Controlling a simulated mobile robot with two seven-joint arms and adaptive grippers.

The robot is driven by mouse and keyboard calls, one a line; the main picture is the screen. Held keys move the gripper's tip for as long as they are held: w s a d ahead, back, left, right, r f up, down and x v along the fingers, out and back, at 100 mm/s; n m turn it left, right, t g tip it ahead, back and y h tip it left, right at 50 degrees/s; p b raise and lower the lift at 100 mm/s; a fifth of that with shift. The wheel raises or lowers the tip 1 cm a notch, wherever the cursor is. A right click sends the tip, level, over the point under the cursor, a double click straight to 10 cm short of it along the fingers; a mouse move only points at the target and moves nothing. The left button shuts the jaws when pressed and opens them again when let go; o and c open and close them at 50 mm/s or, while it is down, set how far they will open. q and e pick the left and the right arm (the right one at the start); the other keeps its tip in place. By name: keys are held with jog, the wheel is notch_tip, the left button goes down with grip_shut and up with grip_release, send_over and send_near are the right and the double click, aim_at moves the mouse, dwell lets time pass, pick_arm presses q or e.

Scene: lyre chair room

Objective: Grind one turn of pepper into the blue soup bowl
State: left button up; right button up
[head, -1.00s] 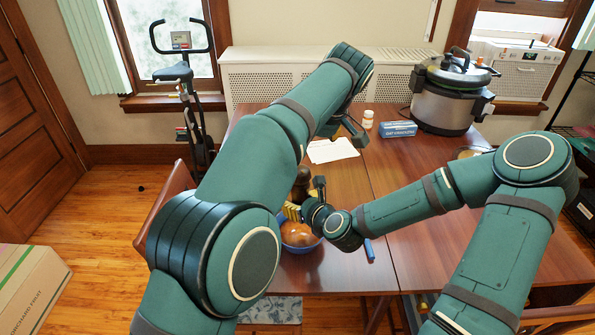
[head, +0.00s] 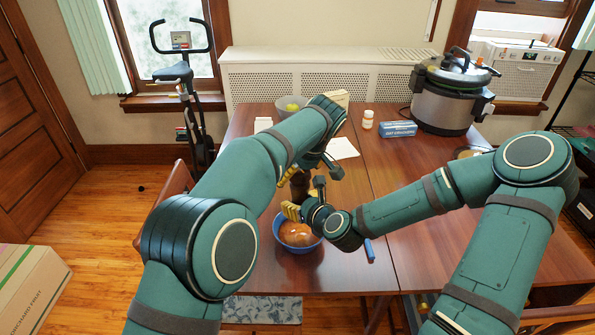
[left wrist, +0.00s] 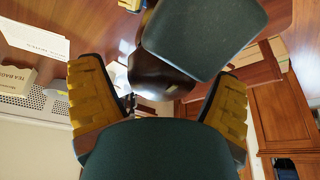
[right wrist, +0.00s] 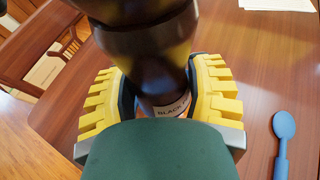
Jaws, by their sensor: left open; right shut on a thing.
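The dark brown pepper mill (right wrist: 145,50) is held in my right gripper (right wrist: 165,95); a label reading "BLACK P..." shows between the yellow fingers. In the head view the mill is mostly hidden by my grippers. My right gripper (head: 300,208) appears just behind and above the blue soup bowl (head: 299,250), which holds something orange-brown. My left gripper (head: 305,176) is open above the right one. In the left wrist view, a dark glossy part of the mill (left wrist: 152,78) lies between and beyond the open fingers (left wrist: 160,100); I see no contact.
A blue spoon (right wrist: 283,135) lies on the table, right of the mill. A pressure cooker (head: 445,95), a blue box (head: 398,129) and a white bottle (head: 367,120) stand at the back. A grey bowl (head: 290,108) is behind my left arm.

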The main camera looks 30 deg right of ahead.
pick_arm(q)
jog(key=c, duration=1.2)
jog(key=m+h, duration=0.2)
jog(key=m, duration=0.2)
jog(key=shift+d, duration=0.1)
jog(key=shift+d+m+g+h, duration=0.15)
jog(key=shift+m+g+h, duration=0.4)
jog(key=shift+m, duration=1.15)
jog(key=shift+r, duration=0.1)
jog(key=o, duration=1.2)
jog(key=shift+s, duration=0.1)
